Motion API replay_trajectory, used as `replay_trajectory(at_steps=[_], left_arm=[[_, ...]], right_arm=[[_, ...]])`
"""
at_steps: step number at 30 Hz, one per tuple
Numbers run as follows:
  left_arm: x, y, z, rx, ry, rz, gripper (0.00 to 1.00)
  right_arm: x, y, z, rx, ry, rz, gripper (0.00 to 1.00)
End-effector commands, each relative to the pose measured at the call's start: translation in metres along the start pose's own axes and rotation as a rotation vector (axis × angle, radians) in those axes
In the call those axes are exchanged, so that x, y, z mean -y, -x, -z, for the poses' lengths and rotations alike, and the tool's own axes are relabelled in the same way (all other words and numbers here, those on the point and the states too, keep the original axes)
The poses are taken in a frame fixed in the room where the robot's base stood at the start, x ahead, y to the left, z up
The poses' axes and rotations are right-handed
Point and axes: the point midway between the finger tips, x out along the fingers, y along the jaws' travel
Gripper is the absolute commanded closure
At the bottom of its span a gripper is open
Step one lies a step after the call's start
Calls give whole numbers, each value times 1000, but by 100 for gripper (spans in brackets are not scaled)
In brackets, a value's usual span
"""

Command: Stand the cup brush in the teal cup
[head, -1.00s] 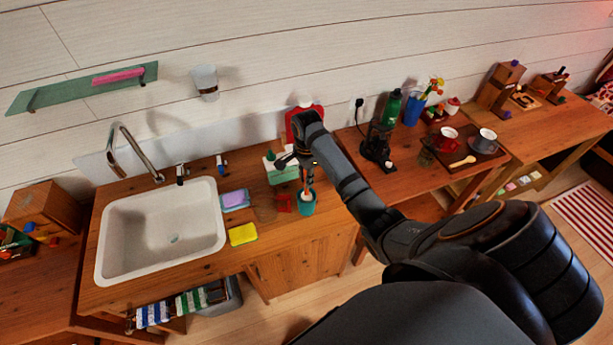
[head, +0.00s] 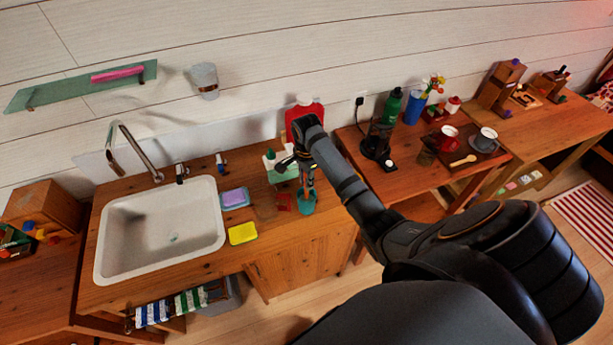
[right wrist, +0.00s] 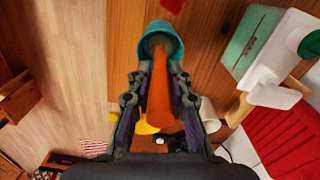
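The teal cup (head: 307,203) stands on the wooden counter right of the sink; it also shows in the right wrist view (right wrist: 162,38). The orange handle of the cup brush (right wrist: 160,85) runs up out of the cup's mouth, between the fingers of my right gripper (right wrist: 159,78). Gaps show on both sides of the handle, so the fingers look open around it. In the head view my right gripper (head: 305,178) is just above the cup and hides most of the brush. The brush's lower end is hidden in the cup. My left gripper is out of view.
A yellow sponge (head: 243,233), a purple-and-teal sponge (head: 235,198) and a small red item (head: 283,202) lie left of the cup. A red bottle (head: 302,114) and a green-and-white box (head: 274,172) stand behind. The sink (head: 160,235) is further left.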

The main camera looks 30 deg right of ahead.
Motion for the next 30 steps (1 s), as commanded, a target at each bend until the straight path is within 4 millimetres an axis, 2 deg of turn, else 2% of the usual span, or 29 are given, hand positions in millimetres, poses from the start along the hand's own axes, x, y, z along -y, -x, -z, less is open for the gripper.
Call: replay_trajectory(at_steps=[1, 4, 14, 24, 30], left_arm=[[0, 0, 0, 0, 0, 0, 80], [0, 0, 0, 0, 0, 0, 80], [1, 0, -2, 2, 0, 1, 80], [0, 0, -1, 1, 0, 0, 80], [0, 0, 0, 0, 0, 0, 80]], right_arm=[[0, 0, 0, 0, 0, 0, 70], [0, 0, 0, 0, 0, 0, 57], [0, 4, 0, 0, 0, 1, 57], [1, 62, 0, 0, 0, 2, 57], [0, 75, 0, -1, -1, -1, 57]])
